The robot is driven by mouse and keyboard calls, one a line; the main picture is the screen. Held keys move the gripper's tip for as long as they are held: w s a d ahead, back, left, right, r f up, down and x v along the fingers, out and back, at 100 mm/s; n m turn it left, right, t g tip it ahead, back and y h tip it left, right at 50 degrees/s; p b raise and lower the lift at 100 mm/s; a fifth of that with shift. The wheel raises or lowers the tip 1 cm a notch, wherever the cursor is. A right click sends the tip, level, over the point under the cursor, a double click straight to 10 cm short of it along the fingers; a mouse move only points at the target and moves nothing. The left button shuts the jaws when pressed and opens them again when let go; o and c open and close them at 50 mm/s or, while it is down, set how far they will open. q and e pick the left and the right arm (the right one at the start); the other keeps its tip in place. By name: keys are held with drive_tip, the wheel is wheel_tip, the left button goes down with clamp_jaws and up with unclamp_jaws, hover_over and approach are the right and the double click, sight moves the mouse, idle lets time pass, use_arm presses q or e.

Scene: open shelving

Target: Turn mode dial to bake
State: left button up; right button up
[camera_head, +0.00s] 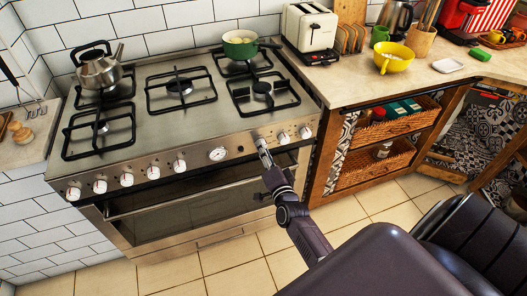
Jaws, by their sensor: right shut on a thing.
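A steel stove (147,118) stands against the tiled wall. Its front panel carries a row of white dials, such as one at the far left (73,193), one left of the middle (153,172) and two at the right (284,138). A round gauge-like face (217,154) sits near the middle. My right gripper (262,146) is at the panel, between that face and the right-hand dials. It is shut on a dial there, which its fingers hide. I cannot read the dial's marks or setting. My left gripper is not in view.
The oven door handle (142,212) runs below the dials, left of my right gripper. A green pot (240,50) and a kettle (98,70) stand on the back burners. A wooden shelf unit with wicker baskets (372,165) adjoins the stove at right. Tiled floor in front is clear.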

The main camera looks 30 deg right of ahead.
drive_tip(key=shift+m, duration=0.6)
drive_tip(key=o, duration=1.2)
drive_tip(key=shift+c, duration=0.2)
drive_tip(key=v, duration=1.2)
drive_tip(key=shift+d, duration=0.1)
